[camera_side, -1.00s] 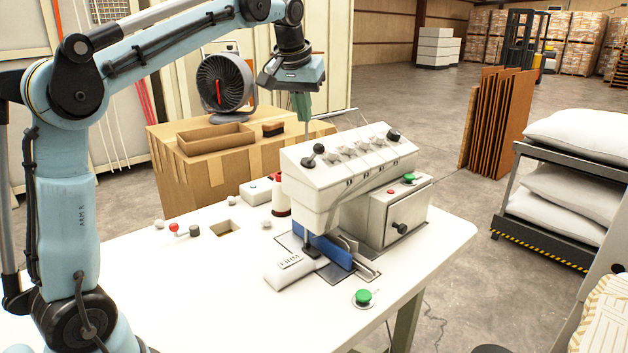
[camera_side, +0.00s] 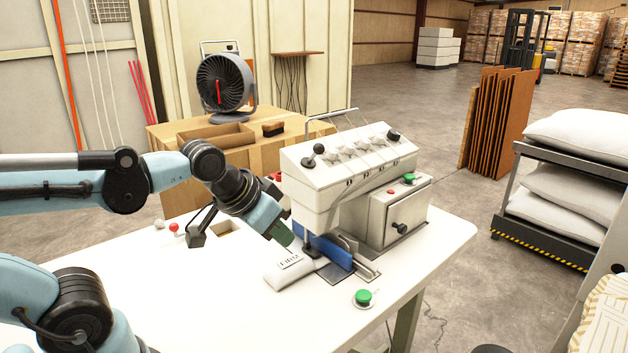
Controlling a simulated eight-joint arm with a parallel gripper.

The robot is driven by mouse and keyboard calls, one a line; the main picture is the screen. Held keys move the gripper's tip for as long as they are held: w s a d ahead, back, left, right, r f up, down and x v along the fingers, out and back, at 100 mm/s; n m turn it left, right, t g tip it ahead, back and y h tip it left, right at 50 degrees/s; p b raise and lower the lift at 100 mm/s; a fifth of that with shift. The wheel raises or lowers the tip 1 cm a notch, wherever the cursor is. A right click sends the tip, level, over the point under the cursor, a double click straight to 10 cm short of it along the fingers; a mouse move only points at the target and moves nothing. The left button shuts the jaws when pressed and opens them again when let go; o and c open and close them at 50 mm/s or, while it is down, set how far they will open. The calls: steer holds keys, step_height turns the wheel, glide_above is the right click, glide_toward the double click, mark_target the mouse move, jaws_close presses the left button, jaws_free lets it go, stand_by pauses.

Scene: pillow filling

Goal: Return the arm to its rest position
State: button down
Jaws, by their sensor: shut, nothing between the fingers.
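My arm reaches in from the left, low over the white table (camera_side: 190,300). My gripper (camera_side: 287,240), with green fingers, is shut and empty. It points down and to the right, just above or beside the white pad (camera_side: 287,272) with a "FIRM" label; I cannot tell if they touch. The white machine (camera_side: 345,165) with levers and dials stands right of my gripper. The blue guide (camera_side: 325,250) at its foot is right of the fingertips.
A green button (camera_side: 363,297) sits near the table's front edge. A cardboard-covered bench (camera_side: 170,140) holds a fan (camera_side: 225,85), an open tray (camera_side: 215,137) and a brush (camera_side: 273,129). White pillows (camera_side: 560,185) lie on a rack at right.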

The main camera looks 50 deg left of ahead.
steer(key=shift+s+d+f, duration=0.15)
steer(key=shift+s+f, duration=0.2)
steer(key=shift+f, duration=0.15)
steer(key=shift+s+d+f, duration=0.15)
steer(key=shift+s+f, duration=0.15)
steer(key=shift+f, duration=0.15)
